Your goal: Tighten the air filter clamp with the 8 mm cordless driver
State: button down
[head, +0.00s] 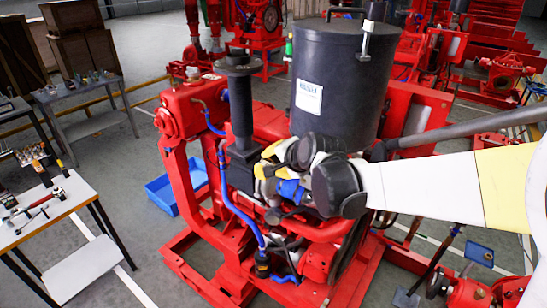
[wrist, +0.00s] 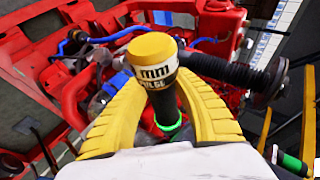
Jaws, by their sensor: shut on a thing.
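The air filter is a large black canister (head: 338,85) with a white label, standing on the red pumpset. A pale metal fitting (head: 366,42) sits at its upper right side; I cannot tell whether this is the clamp or its screw. My gripper (head: 268,172), with yellow fingers, is in front of and below the canister. In the wrist view my gripper (wrist: 160,78) is shut on a driver (wrist: 154,62) with a yellow cap, a white band reading "mm", a dark body and a green ring. Its working tip is not clear. The canister is not clearly seen in the wrist view.
A dark vertical pipe (head: 240,105) stands left of the canister, close to my gripper. Blue hoses (head: 232,205) run below. A tool table (head: 75,205) is at left, with a blue tray (head: 178,186) on the floor. Open floor lies between table and pumpset.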

jog(key=shift+w+d+r, duration=0.1)
jog(key=shift+w+d, duration=0.1)
jog(key=shift+w, duration=0.05)
dwell(3.2)
jog(key=shift+s+a, duration=0.85)
jog(key=shift+s, duration=0.2)
jog(key=shift+s+a, duration=0.8)
jog(key=shift+s, duration=0.2)
